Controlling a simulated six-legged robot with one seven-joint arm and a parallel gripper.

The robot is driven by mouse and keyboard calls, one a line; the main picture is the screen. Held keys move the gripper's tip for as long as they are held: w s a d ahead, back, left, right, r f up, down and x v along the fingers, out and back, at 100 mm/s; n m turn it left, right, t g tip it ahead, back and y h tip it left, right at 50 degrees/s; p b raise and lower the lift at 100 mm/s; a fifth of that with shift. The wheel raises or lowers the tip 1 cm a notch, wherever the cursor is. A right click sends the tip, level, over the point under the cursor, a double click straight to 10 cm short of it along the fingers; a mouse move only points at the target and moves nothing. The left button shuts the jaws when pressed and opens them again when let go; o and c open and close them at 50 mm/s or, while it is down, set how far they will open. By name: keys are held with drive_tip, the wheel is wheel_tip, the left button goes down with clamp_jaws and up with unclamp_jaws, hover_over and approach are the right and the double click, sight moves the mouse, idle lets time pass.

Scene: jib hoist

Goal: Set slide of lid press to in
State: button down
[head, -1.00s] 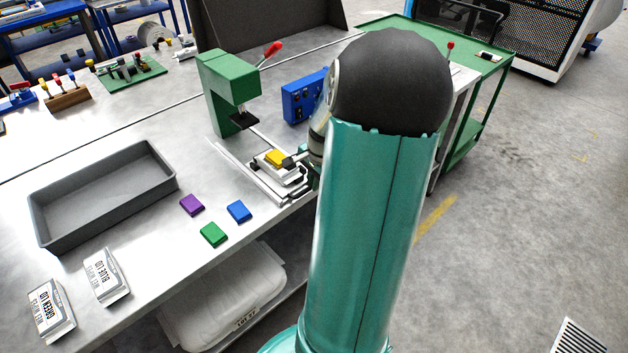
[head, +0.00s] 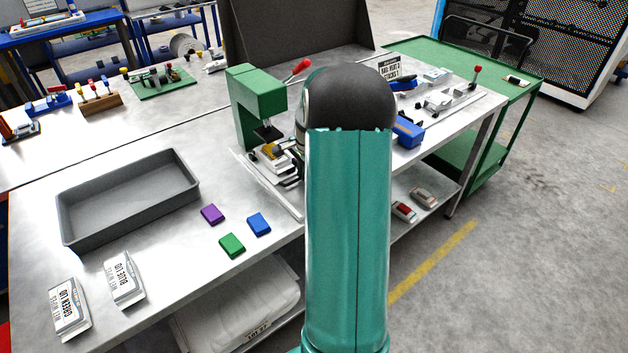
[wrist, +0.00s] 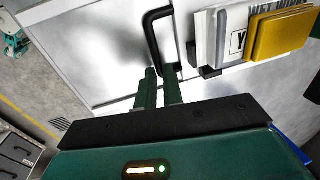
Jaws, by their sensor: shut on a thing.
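The green lid press (head: 258,92) stands on the bench, its red-tipped lever (head: 300,68) raised. Its slide carries a white wet wipes box (wrist: 206,38) with a yellow lid (wrist: 284,32) on top. In the head view the yellow lid (head: 267,149) is at the press, close to the ram, with the rails (head: 273,188) bare in front. My gripper (wrist: 160,76) is shut on the slide's black handle (wrist: 150,38). The fingers are mostly hidden behind my arm in the head view. Whether the slide touches its inner stop cannot be seen.
A grey tray (head: 75,215) stands left of the press. Purple (head: 212,214), blue (head: 259,224) and green (head: 232,245) lids lie in front. A blue unit (head: 408,132) is right of my arm.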

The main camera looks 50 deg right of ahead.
drive_tip(key=shift+w+d+r, duration=0.15)
drive_tip(key=shift+w+d, duration=0.05)
drive_tip(key=shift+w, duration=0.6)
drive_tip(key=c, duration=1.5)
unclamp_jaws()
drive_tip(key=shift+w, duration=0.15)
drive_tip(key=shift+s+r, duration=0.2)
drive_tip(key=shift+r, duration=0.1)
drive_tip(key=s+r, duration=0.1)
drive_tip(key=r, duration=0.7)
drive_tip(key=s+r, duration=0.1)
drive_tip(key=r, duration=0.4)
drive_tip(key=shift+s+a, duration=0.3)
